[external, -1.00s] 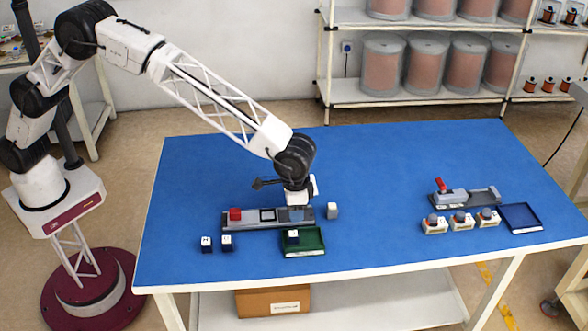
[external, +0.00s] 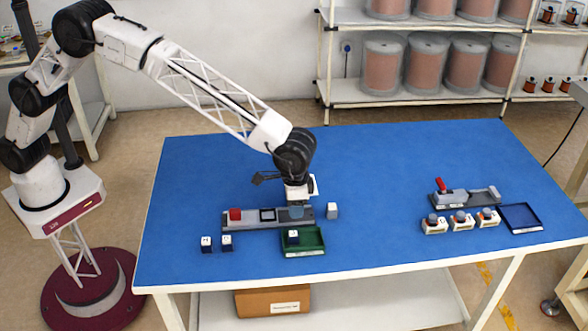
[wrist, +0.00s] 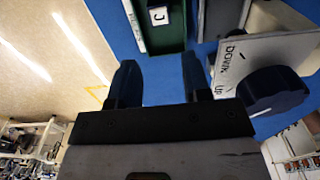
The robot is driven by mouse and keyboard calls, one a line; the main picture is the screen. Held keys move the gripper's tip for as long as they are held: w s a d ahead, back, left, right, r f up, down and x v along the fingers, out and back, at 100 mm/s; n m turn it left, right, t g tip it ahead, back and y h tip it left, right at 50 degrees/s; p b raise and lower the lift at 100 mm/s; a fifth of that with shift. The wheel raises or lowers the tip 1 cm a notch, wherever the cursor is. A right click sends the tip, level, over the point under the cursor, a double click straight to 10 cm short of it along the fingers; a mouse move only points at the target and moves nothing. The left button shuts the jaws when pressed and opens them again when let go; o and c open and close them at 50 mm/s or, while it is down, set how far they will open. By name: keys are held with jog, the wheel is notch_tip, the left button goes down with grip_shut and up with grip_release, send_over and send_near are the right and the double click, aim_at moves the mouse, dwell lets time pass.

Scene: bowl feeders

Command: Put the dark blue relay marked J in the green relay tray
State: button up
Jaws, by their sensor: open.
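The dark blue relay marked J (wrist: 158,17) lies inside the green relay tray (wrist: 170,47), its white top with the letter facing up. In the external view the relay (external: 293,237) sits at the left part of the tray (external: 304,253). My gripper (external: 297,213) is above the grey fixture, just behind the tray. In the wrist view my gripper (wrist: 160,72) has its two dark fingers spread apart, with only blue table between them. It is clear of the relay.
Two dark blue relays (external: 206,244) (external: 227,243) stand left of the tray. The grey fixture (external: 255,223) carries a red block (external: 236,214). A pale block (external: 332,211) stands right of it. A white panel marked DOWN and UP (wrist: 231,55) with a dark knob shows close by.

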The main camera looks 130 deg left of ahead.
jog(key=s+d+r+m, duration=0.2)
jog(key=s+d+r, duration=1)
jog(key=d+r, duration=0.35)
jog(key=s+d+r+m, duration=0.1)
jog(key=s+d+r, duration=0.25)
jog(key=s, duration=0.25)
jog(key=s+d+r+m+t, duration=0.1)
jog(key=s+d+r, duration=0.1)
jog(key=s+d, duration=0.25)
jog(key=s+d+r+m, duration=0.1)
jog(key=s+d+r, duration=0.2)
jog(key=s, duration=0.4)
jog(key=s+d+f+m, duration=0.1)
jog(key=s+d, duration=0.3)
jog(key=s, duration=0.8)
jog(key=s+d+f+m+t, duration=0.1)
jog(key=s+d, duration=0.3)
jog(key=s, duration=0.9)
jog(key=s+d+f+m, duration=0.2)
jog(key=s+d, duration=0.2)
jog(key=s, duration=0.8)
jog(key=shift+s+d+t, duration=0.3)
jog(key=shift+s, duration=0.1)
